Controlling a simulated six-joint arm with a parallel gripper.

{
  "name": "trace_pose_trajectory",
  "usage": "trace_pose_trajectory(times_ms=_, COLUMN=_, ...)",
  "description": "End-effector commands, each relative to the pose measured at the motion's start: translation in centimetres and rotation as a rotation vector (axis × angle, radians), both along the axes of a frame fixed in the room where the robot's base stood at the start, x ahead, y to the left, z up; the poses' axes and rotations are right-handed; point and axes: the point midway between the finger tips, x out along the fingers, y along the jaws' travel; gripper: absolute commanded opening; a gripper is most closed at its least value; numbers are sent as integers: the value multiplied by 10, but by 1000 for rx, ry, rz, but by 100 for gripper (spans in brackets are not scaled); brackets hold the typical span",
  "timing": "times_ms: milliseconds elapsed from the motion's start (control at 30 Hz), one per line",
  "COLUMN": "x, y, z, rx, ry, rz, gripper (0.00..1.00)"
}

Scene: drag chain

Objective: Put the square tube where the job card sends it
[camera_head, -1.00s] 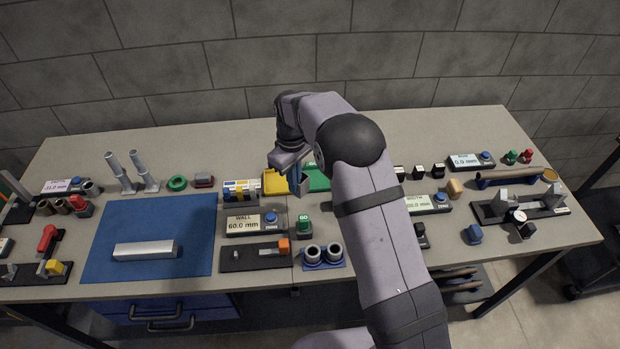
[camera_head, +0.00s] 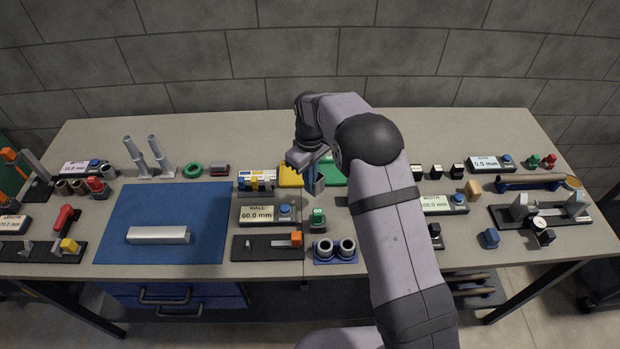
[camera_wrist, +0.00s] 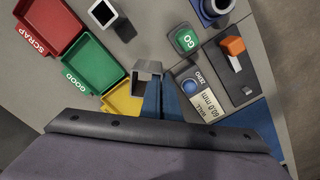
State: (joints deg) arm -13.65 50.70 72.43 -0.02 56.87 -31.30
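The square tube (camera_head: 158,235), a silvery bar, lies lengthwise left to right on the blue mat (camera_head: 200,205) at the left of the bench. My gripper (camera_head: 315,182) hangs over the middle of the bench by the trays, well to the right of the tube and apart from it. In the wrist view, its blue fingers (camera_wrist: 161,98) point down close together, with a grey angular shape at their tips. I cannot tell their opening. Red SCRAP (camera_wrist: 48,30), green GOOD (camera_wrist: 90,68) and yellow (camera_wrist: 122,100) trays show there. I cannot make out a readable job card.
The WALL display (camera_head: 256,213) reads 60.0 mm, with a blue ZERO button (camera_head: 285,211) on it. A green GO button (camera_head: 318,220) and two dark-ringed cups (camera_head: 335,250) stand near the front. Two upright grey tubes (camera_head: 148,157) stand behind the mat. Gauges and fixtures crowd both ends.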

Motion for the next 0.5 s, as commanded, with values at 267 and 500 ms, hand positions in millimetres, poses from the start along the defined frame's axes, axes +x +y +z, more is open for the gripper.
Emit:
trace_pose_trajectory(times_ms=267, x=0, y=0, z=-21, rx=0, ry=-1, rz=0, gripper=0)
trace_pose_trajectory(times_ms=500, x=0, y=0, z=-26, rx=0, ry=-1, rz=0, gripper=0)
